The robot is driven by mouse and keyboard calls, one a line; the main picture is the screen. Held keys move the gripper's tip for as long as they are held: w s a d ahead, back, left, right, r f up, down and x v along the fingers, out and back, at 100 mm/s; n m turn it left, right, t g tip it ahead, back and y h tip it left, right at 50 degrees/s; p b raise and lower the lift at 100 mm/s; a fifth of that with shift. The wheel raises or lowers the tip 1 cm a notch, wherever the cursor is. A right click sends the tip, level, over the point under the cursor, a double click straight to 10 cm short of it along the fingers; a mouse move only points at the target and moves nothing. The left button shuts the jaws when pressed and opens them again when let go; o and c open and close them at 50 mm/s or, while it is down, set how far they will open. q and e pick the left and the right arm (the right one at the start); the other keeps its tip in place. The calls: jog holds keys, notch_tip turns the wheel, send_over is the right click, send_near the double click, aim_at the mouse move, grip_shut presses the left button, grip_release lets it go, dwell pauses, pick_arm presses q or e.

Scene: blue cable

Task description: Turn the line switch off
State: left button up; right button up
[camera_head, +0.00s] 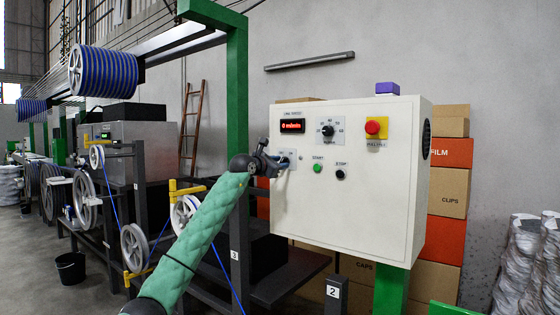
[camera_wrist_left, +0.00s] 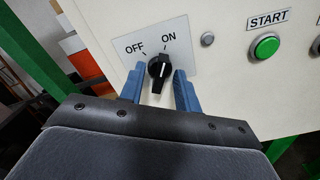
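The line switch (camera_wrist_left: 159,70) is a black rotary knob on a white plate marked OFF at left and ON at right. The knob's upper end looks nearer the ON mark, but its pointer is hard to read. My left gripper (camera_wrist_left: 160,78) has its two blue fingers apart, one on each side of the knob; I cannot tell whether they touch it. In the head view my left gripper (camera_head: 281,163) is at the lower left of the white control panel (camera_head: 365,215) and hides most of the switch. My right gripper does not show.
The panel has a red display (camera_head: 292,126) reading 0 m/min, a speed dial (camera_head: 327,131), a red emergency button (camera_head: 374,127), a green START button (camera_head: 317,168) and a black STOP button (camera_head: 340,174). A green post (camera_head: 237,90) stands left of it.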

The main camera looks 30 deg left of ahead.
pick_arm(q)
jog(key=shift+w, duration=0.3)
jog(key=shift+d, duration=0.1)
grip_shut()
